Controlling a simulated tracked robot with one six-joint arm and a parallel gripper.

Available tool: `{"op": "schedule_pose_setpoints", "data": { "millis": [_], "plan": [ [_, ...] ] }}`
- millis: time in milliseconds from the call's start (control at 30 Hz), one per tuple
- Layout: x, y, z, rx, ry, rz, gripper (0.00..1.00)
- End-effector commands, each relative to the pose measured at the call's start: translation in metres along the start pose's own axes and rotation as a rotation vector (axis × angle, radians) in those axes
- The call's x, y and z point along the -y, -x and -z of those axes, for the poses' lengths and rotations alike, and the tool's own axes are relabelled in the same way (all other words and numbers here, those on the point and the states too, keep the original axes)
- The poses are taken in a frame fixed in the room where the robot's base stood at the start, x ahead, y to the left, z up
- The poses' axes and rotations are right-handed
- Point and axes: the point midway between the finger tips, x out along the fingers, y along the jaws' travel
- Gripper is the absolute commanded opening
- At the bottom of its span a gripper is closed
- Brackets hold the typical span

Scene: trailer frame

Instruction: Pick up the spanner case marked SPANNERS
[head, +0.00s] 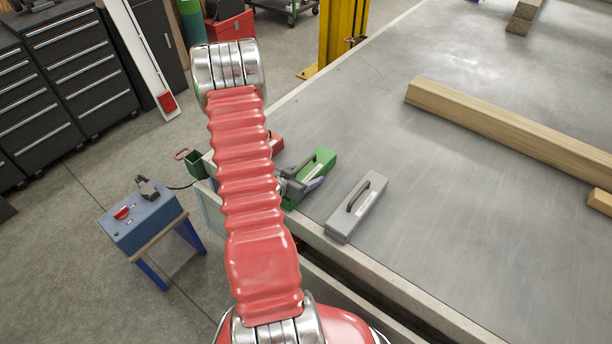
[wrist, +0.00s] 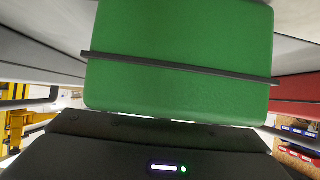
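Three cases lie in a row along the near left edge of the grey deck. The green case (head: 318,168) is in the middle and is partly covered by my arm and gripper. The grey case (head: 372,200) lies to its right with its dark handle up. A red case (head: 277,143) shows only a corner behind my arm. My gripper (head: 300,187) is at the green case. The green case (wrist: 180,55) fills the wrist view, crossed by a dark bar. The fingers do not show clearly, nor whether they hold anything. I cannot read any lettering on the cases.
Wooden beams (head: 510,127) lie across the deck to the right. A yellow post (head: 342,35) stands behind the deck edge. A small blue-topped stand (head: 140,217) is on the floor at left. The deck right of the grey case is clear.

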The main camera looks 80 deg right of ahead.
Motion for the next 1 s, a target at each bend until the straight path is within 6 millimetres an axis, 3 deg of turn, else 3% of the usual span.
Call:
{"op": "schedule_pose_setpoints", "data": {
  "millis": [600, 1000],
  "plan": [
    [-0.0002, 0.0000, 0.0000, 0.000, 0.000, -0.001, 0.22],
    [0.0006, 0.0022, 0.0053, -0.003, -0.002, 0.001, 0.22]
  ]
}}
